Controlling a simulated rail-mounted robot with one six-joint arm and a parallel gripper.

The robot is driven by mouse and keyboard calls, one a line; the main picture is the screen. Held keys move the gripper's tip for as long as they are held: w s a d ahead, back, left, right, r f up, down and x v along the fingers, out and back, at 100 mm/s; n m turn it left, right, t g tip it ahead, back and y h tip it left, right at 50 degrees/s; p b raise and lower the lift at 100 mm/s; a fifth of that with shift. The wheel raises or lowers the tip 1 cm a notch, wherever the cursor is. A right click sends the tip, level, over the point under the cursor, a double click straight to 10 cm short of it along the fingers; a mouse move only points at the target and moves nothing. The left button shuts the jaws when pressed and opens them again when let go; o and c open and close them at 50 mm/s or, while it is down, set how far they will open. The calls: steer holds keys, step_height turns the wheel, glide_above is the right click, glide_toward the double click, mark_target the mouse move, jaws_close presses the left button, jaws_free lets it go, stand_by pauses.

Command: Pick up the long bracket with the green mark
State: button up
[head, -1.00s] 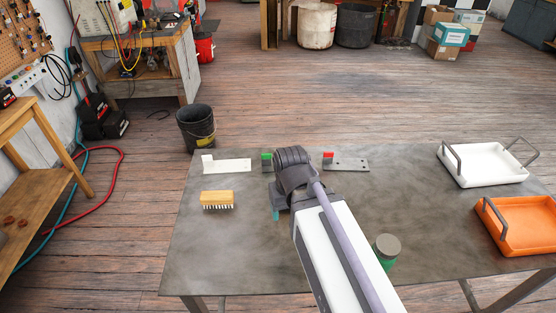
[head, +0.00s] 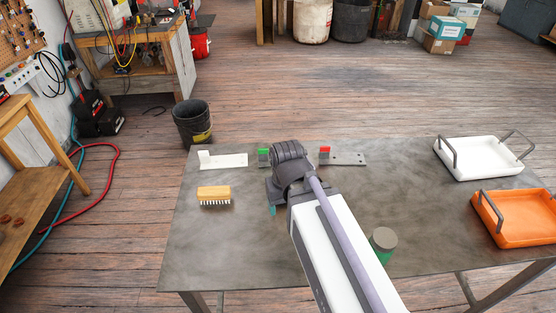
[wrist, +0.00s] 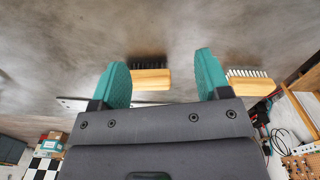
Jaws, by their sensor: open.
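The bracket with the green mark (head: 263,156) stands near the back of the table. My arm hides much of it, so its length is not visible. A bracket with a red mark (head: 345,158) lies to its right, and a pale bracket with a white mark (head: 225,161) to its left. My gripper (head: 272,210) is over the table, in front of the green-marked bracket in the head view. In the wrist view its teal fingers (wrist: 161,60) are apart, with nothing seen held. A thin plate edge (wrist: 72,103) shows beside one finger; I cannot tell which bracket it is.
A wooden brush with pale bristles (head: 214,195) lies at left. A dark-bristled brush (wrist: 150,78) shows between the fingers in the wrist view. A green jar (head: 383,243) stands at front right. A white tray (head: 480,170) and an orange tray (head: 515,230) are at right.

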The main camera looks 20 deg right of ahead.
steer(key=shift+w, duration=0.1)
steer(key=m, duration=0.3)
glide_above(263, 149)
steer(key=shift+w+f, duration=0.1)
steer(key=shift+w, duration=0.05)
steer(key=shift+f+b, duration=0.3)
steer(key=shift+b, duration=0.15)
step_height(263, 149, down, 10)
steer(key=b, duration=1)
steer(key=shift+f, duration=0.25)
steer(key=shift+r, duration=0.2)
jaws_close()
